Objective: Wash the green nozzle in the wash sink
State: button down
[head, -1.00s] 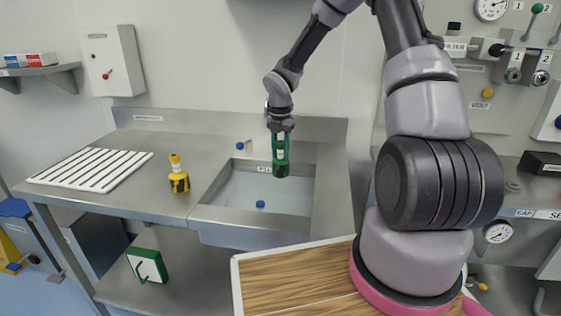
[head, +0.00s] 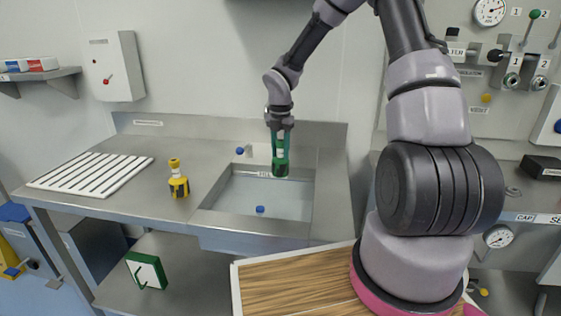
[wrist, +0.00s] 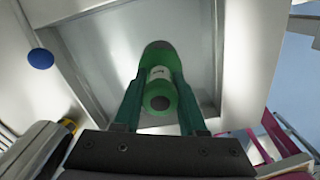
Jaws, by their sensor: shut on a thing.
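The green nozzle (head: 280,166) hangs upright below my gripper (head: 281,133), over the back part of the wash sink (head: 238,202). My gripper is shut on it. In the wrist view, the two fingers (wrist: 157,100) close on either side of the nozzle (wrist: 158,58), which has a pale band and a dark round end. The sink basin holds pale blue water or a pale floor; I cannot tell which. The nozzle's lower end is in front of the far sink wall, and I cannot tell whether it touches the water.
A yellow and black nozzle (head: 178,180) stands left of the sink. A white slatted rack (head: 92,170) lies farther left. A wooden-topped surface (head: 300,283) is in front.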

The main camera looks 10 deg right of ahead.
notch_tip(320, 180, down, 16)
jog(key=shift+f, duration=0.25)
dwell(0.9)
jog(key=shift+d, duration=0.15)
dwell(3.2)
jog(key=shift+r, duration=0.1)
